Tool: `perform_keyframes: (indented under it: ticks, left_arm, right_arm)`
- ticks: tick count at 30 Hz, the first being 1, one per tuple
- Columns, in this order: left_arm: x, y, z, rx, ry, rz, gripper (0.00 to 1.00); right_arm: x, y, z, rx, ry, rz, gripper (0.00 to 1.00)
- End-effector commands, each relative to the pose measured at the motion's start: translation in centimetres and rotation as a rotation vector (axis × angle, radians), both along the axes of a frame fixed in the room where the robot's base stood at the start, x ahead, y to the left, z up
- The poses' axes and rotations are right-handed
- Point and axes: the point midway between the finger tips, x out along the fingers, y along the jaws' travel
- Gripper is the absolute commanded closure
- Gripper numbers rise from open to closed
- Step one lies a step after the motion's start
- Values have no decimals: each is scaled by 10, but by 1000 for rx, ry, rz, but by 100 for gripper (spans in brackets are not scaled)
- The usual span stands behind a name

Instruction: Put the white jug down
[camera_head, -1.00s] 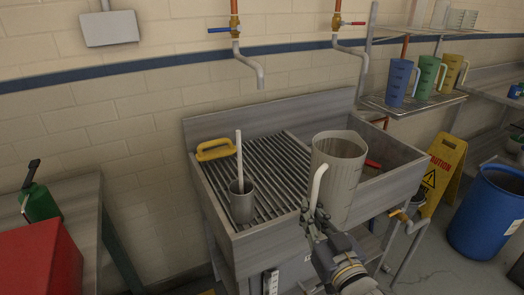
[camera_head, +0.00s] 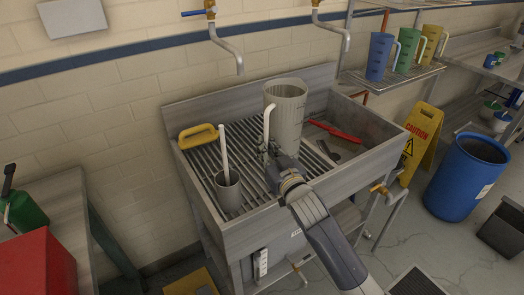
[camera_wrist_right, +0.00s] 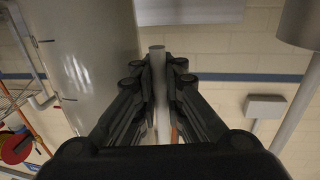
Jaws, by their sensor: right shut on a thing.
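The white jug (camera_head: 287,112) is upright over the ribbed draining rack (camera_head: 255,140) of the sink. I cannot tell whether its base touches the rack. My right gripper (camera_head: 269,152) is shut on the jug's handle at the jug's near left side. In the right wrist view, the gripper's fingers (camera_wrist_right: 158,85) close on the pale handle, and the jug's grey wall (camera_wrist_right: 85,65) fills the upper left. My left gripper is not in view.
A grey cup (camera_head: 228,192) with a white stick stands on the rack left of the jug, near a yellow-handled tool (camera_head: 198,136). Red-handled tools (camera_head: 335,131) lie in the basin at right. Blue, green and yellow jugs stand on a shelf (camera_head: 390,80). Taps hang above.

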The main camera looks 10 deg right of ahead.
Motion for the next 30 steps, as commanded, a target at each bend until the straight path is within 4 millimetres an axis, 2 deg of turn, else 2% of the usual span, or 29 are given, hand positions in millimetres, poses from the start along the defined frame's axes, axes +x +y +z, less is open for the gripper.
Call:
perform_keyframes:
  ticks: [3, 6, 15, 26, 30]
  left_arm:
    - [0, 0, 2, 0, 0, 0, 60]
    - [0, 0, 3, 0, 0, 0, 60]
    - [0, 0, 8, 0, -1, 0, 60]
    - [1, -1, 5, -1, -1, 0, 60]
    - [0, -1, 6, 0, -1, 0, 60]
  right_arm:
    - [15, 3, 0, 0, -2, 1, 100]
    - [20, 4, -2, 0, -1, 1, 100]
    - [20, 4, -35, 1, 1, 0, 100]
    - [20, 4, -40, 0, -1, 1, 100]
    - [20, 4, -40, 0, 1, 0, 70]
